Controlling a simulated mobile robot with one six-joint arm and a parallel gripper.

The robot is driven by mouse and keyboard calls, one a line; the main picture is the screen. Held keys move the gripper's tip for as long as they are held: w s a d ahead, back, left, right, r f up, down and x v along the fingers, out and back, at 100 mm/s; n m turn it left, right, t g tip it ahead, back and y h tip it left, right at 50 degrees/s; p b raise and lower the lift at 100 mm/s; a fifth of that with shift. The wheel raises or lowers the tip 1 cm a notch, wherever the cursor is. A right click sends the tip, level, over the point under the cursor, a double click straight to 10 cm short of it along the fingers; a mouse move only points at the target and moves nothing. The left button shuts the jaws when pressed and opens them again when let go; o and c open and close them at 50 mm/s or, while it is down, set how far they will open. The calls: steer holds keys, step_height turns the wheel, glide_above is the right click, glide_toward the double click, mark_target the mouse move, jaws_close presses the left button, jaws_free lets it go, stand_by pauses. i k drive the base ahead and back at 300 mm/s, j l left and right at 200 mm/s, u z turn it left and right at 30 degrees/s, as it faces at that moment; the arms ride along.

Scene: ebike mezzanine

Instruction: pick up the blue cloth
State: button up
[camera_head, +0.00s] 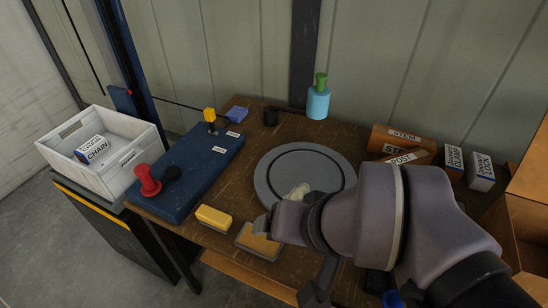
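A small folded blue cloth (237,114) lies on the brown workbench (217,240) near its back edge, just behind a dark blue mat (193,172). My gripper (268,224) is over the front of the bench, near the grey round turntable (270,181), well to the front and right of the cloth. It is apart from the cloth. My arm hides part of the turntable and the right front of the bench. The fingers are seen from behind and partly hidden, so their opening is unclear.
A yellow-and-black item (210,115) stands close left of the cloth, and a black cylinder (271,116) to its right. A teal bottle (318,101) stands farther right. A red knobbed object (147,180) is on the mat. A white crate (143,148) is at left. Wall panels rise behind.

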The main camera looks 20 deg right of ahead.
mark_target(237, 113)
steer(key=i+j+z, duration=0.1)
steer(key=j, duration=0.25)
steer(key=i+j+z, duration=0.1)
steer(key=i+j, duration=0.15)
steer(key=i+j+z, duration=0.1)
steer(key=j, duration=0.35)
steer(key=i+j+z, duration=0.1)
steer(key=j, duration=0.25)
steer(key=i+j+z, duration=0.1)
steer(key=j, duration=0.25)
steer(key=i+j+z, duration=0.1)
steer(key=j, duration=0.3)
steer(key=i, duration=0.1)
